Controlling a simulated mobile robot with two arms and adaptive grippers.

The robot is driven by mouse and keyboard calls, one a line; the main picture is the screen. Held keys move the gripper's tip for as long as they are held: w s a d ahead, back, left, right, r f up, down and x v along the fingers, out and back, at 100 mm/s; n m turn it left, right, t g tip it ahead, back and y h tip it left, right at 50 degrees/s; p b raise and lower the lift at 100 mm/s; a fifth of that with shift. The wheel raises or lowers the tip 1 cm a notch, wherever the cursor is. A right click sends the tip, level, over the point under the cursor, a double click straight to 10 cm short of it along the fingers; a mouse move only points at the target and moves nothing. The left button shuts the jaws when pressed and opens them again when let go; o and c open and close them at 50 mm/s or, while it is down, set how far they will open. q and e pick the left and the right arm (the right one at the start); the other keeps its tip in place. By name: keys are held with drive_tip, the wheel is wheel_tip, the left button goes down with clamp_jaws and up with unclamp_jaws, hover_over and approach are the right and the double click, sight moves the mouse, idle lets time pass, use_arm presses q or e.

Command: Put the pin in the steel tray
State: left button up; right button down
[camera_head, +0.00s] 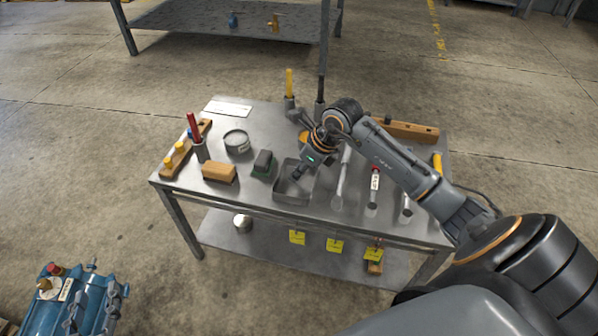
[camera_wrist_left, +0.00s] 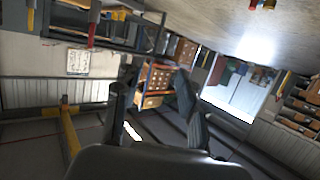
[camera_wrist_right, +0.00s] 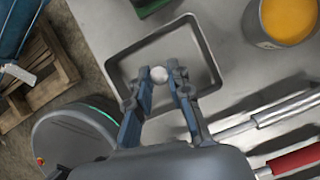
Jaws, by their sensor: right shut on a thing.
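The steel tray (camera_head: 291,199) is a shallow open rectangular tray near the front edge of the metal table; it also shows in the right wrist view (camera_wrist_right: 207,50). My right gripper (camera_head: 297,177) points down over the tray. In the right wrist view my right gripper (camera_wrist_right: 160,75) is shut on the pin (camera_wrist_right: 159,74), whose pale round end shows between the fingertips, within the tray's outline. The pin's height above the tray floor is hard to tell. My left gripper (camera_wrist_left: 152,88) is open and empty in the left wrist view, away from the table.
Left of the tray are a dark block with a green base (camera_head: 263,164), a wooden block (camera_head: 219,172) and a round tin (camera_head: 237,141). A spanner (camera_head: 341,182) and a red-banded tool (camera_head: 374,187) lie to the right. A yellow-topped can (camera_wrist_right: 285,20) stands near the tray.

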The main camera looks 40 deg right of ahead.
idle(0.3)
drive_tip(key=c, duration=1.2)
unclamp_jaws()
